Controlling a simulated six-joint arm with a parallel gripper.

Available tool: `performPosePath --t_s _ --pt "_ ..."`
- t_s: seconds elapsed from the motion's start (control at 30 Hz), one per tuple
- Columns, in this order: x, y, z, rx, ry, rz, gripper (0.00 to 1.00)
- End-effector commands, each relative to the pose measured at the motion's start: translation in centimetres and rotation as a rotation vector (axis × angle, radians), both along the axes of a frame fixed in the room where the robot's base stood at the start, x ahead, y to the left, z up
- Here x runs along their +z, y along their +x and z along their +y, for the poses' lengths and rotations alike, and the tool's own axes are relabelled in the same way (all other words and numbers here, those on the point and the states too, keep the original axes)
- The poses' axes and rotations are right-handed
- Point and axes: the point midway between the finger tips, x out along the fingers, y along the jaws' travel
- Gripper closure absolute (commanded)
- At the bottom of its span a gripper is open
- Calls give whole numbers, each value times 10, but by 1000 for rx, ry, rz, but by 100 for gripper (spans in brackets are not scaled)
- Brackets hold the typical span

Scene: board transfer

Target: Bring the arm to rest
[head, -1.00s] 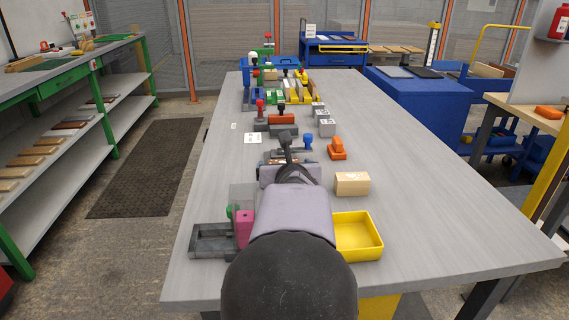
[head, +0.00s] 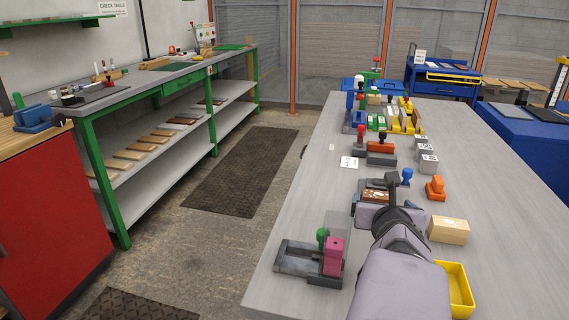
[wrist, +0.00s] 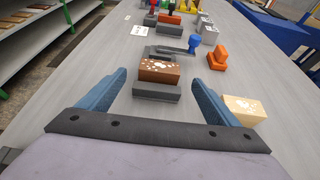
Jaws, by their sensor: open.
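My gripper (wrist: 163,95) is open in the wrist view, with its two blue fingers spread wide apart. Between and beyond the fingers, a brown block with white marks (wrist: 159,71) sits on a grey holder (wrist: 158,91) on the table. Nothing is seen held in the jaws. In the head view my arm reaches forward over the grey table (head: 508,203) and hides most of the gripper. The brown block (head: 373,196) shows just beyond my wrist.
A light wooden block (head: 448,230) and an orange stamp (head: 435,188) stand right of the arm, a yellow tray (head: 458,287) nearer. A grey fixture with a pink block (head: 333,257) stands left. The table's right side is clear.

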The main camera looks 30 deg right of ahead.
Motion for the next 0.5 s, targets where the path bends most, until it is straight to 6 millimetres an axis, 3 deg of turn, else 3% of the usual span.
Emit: performPosePath --t_s 0.17,0.33,0.5 --pt "9 4 -6 -5 18 -45 15" --pt "30 12 -21 -20 66 -161 15" --pt "55 58 27 217 -29 -39 15"
